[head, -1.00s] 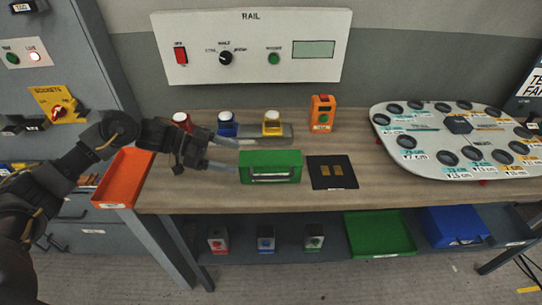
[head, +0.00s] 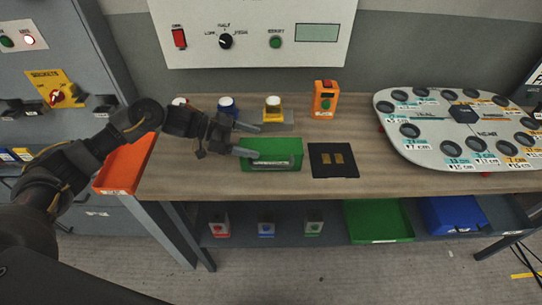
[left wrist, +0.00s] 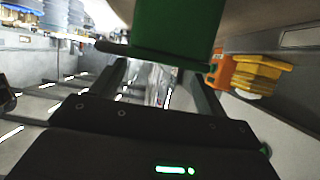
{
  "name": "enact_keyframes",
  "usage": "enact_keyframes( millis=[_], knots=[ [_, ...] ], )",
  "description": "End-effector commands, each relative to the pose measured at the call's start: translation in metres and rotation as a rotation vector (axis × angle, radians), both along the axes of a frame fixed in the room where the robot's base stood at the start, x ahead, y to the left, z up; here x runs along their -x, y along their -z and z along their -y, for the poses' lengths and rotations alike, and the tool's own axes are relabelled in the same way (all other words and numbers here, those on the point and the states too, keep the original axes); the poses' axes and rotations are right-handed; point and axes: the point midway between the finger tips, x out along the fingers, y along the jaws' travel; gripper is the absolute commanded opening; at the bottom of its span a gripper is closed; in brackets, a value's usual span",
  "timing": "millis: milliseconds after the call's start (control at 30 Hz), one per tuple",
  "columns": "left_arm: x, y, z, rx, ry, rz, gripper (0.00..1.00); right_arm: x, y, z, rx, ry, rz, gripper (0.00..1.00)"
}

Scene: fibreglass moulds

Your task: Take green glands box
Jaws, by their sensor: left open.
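The green glands box (head: 276,150) sits on the wooden workbench, left of the black mat. It has a pale label low on its front. My left gripper (head: 257,141) comes in from the left, open, with its fingertips at the left end of the box. One finger lies behind the box's back edge and the other overlaps its left side in the head view; I cannot tell whether they touch it. In the left wrist view the box (left wrist: 178,28) fills the top middle, just beyond the fingers (left wrist: 160,80). My right gripper is not in view.
The black mat (head: 346,160) lies to the right, then a grey board with round holes (head: 420,135). An orange bin (head: 122,168) hangs at the bench's left. A shelf below holds a green tray (head: 378,222).

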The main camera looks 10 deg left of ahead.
Motion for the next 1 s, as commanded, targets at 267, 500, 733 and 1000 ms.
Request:
enact_keyframes(
  millis=[267,500,733,1000],
  knots=[
    [-0.009,0.013,0.036,0.002,0.001,-0.002,0.75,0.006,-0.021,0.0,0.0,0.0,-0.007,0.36],
    [-0.011,0.019,0.044,0.0,0.0,0.001,0.75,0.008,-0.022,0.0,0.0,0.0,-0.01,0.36],
    [-0.011,0.019,0.044,0.0,0.0,0.0,0.6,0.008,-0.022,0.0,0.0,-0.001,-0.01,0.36],
    [-0.011,0.019,0.044,0.0,0.001,0.0,0.25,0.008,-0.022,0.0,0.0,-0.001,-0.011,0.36]
  ],
)
